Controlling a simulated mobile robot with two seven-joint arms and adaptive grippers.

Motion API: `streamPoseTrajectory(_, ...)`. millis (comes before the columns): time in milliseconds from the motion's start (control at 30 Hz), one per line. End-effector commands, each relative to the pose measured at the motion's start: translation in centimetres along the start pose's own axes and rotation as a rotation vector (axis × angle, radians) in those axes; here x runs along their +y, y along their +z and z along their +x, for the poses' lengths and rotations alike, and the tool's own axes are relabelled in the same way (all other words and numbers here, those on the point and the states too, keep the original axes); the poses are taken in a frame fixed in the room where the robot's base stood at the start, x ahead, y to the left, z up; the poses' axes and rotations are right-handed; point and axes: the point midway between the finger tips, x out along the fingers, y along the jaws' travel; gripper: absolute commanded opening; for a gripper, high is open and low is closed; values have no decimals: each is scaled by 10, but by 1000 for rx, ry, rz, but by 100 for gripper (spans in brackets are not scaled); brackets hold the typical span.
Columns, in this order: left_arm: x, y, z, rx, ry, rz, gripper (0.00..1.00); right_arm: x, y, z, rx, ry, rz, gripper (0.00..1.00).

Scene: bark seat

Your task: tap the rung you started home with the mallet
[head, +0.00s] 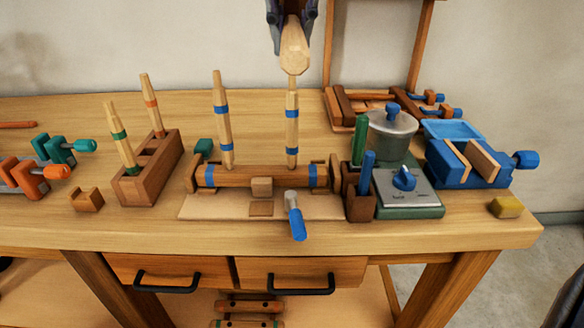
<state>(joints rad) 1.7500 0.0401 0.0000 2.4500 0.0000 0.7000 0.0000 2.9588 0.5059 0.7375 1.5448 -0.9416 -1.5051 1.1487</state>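The rung with blue bands (292,125) stands upright in the right part of a blue-banded wooden rail (240,177). A similar blue-banded rung (222,125) stands at the rail's left, leaning slightly. One gripper (292,14) shows at the top centre, apparently my right, though its arm is out of frame. Its dark fingers are closed around the pale wooden mallet (293,50). The mallet's lower end appears at or just above the right rung's top; I cannot tell whether they touch.
A wooden block (152,172) holds green- and orange-banded rungs at left. A blue-handled tool (296,220) lies before the rail. A pot (390,135), a green-based hotplate (405,192) and a blue vise (465,165) crowd the right. Clamps (30,180) lie far left.

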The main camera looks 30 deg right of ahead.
Motion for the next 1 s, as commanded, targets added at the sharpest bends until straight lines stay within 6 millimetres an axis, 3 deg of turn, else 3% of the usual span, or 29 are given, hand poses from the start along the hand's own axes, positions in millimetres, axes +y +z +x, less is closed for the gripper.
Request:
streamPoseTrajectory(200, 0, 0, 0, 1, 0, 0, 0, 1, 16, 37, 1, 0, -1, 0)
streamPoseTrajectory(333, 0, 0, 0, 1, 0, 0, 0, 0, 14, 33, 2, -1, 1, 0)
streamPoseTrajectory(567, 0, 0, 0, 1, 0, 0, 0, 0, 1, 2, 3, -1, 1, 0)
streamPoseTrajectory(1000, 0, 0, 0, 1, 0, 0, 0, 1, 3, 6, 1, 1, 0, 0)
